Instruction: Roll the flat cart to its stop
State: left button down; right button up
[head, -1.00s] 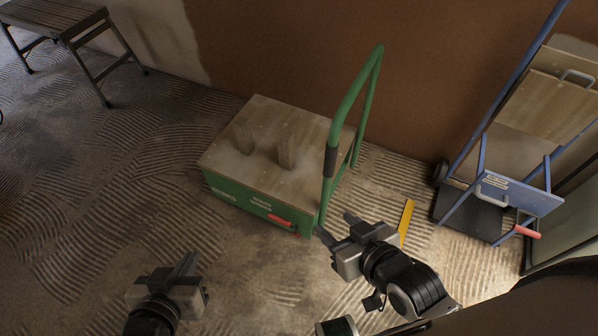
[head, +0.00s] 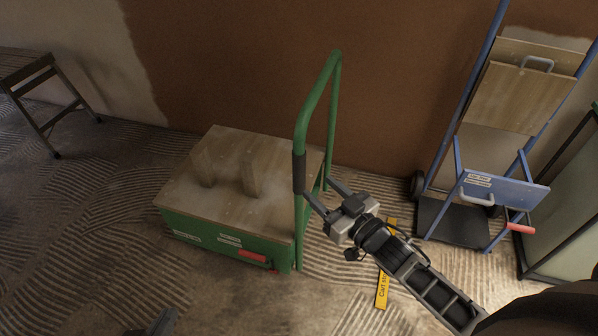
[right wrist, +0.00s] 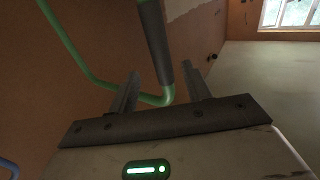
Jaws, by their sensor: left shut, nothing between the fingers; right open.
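The flat cart (head: 190,205) stands left of centre in the head view, with a green frame and a dusty wooden deck. Its green push handle (head: 319,90) rises at the right end and has a dark grip sleeve (head: 299,172). My right gripper (head: 322,198) is open beside the sleeve. In the right wrist view the sleeve (right wrist: 155,45) runs between the two fingers; I cannot tell whether they touch it. A yellow strip (head: 382,290) with partly hidden lettering lies on the floor behind my right arm. My left gripper (head: 163,322) is shut and empty, mostly cut off at the bottom edge.
A red pedal (head: 252,256) shows on the cart's front side. A blue hand truck (head: 470,218) with wooden boards stands at the right by the wall. A wooden bench (head: 28,75) stands far left. The ridged floor left of the cart is clear.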

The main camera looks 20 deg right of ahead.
aim_at(304, 175)
jog(key=b+x, duration=0.1)
jog(key=x, duration=0.6)
jog(key=shift+w+a+f, duration=0.1)
jog(key=shift+w+a, duration=0.05)
jog(key=shift+w, duration=0.2)
jog(key=shift+w+a, duration=0.15)
jog(key=shift+w, duration=0.35)
pick_arm(q)
jog(key=f, duration=0.1)
jog(key=d+f, duration=0.1)
jog(key=f, duration=0.1)
jog(key=shift+w+f+g, duration=0.15)
jog(key=shift+g, duration=0.15)
jog(key=shift+a, duration=0.1)
pick_arm(e)
grip_shut()
pick_arm(q)
jog(key=shift+w, duration=0.1)
pick_arm(e)
jog(key=shift+s, duration=0.1)
